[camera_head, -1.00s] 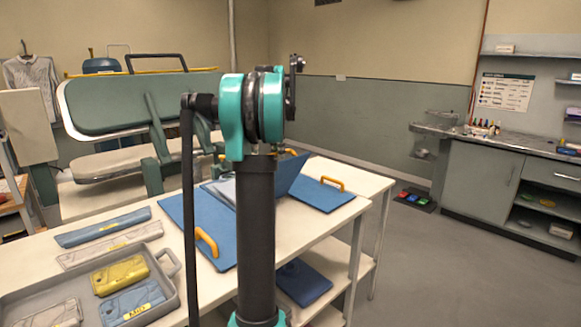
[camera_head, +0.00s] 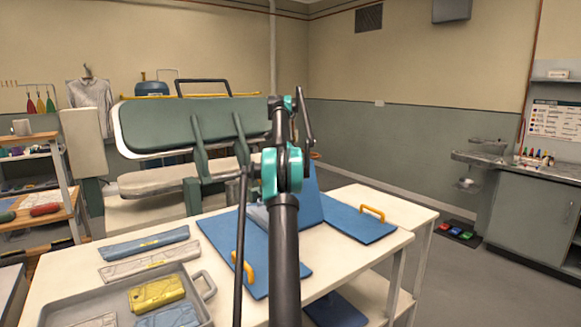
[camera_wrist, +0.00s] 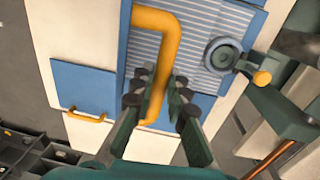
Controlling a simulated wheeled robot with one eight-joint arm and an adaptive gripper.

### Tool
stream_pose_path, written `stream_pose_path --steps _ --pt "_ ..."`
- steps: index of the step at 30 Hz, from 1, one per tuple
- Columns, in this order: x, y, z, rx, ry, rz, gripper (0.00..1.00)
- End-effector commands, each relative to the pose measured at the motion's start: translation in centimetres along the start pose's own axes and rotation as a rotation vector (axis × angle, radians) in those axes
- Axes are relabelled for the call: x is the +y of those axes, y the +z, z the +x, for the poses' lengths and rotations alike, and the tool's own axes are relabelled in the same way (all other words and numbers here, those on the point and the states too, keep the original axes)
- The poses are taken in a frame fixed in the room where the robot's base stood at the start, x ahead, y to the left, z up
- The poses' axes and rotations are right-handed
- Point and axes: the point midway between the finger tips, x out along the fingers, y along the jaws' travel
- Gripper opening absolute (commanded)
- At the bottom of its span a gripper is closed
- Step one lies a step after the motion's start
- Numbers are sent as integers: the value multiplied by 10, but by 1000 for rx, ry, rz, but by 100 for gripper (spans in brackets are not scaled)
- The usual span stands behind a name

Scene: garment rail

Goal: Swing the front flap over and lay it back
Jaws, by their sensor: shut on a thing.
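The blue folding board lies on the white table (camera_head: 75,290), seen in the head view. Its left flap (camera_head: 225,240) lies flat with a yellow handle (camera_head: 243,266), and its right flap (camera_head: 350,228) lies flat with another (camera_head: 373,213). A blue flap (camera_head: 309,206) stands tilted up between them, partly behind my arm. In the wrist view, my gripper (camera_wrist: 160,94) is shut on a large yellow handle (camera_wrist: 172,45). A striped grey-blue cloth (camera_wrist: 187,55) shows behind that handle. My fingertips are hidden by my arm in the head view.
A grey tray (camera_head: 65,308) with folded items is at the table's front left. A green pressing machine (camera_head: 170,130) stands behind the table. A rack (camera_head: 62,160) is at far left. Floor to the right (camera_head: 455,290) is mostly clear.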

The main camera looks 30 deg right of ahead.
Motion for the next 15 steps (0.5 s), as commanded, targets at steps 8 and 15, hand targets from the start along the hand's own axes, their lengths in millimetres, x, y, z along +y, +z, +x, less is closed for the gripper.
stream_pose_path --steps 8,15 --pt "-27 -1 13 1 -1 1 0" --pt "-36 -1 18 1 -1 1 0"
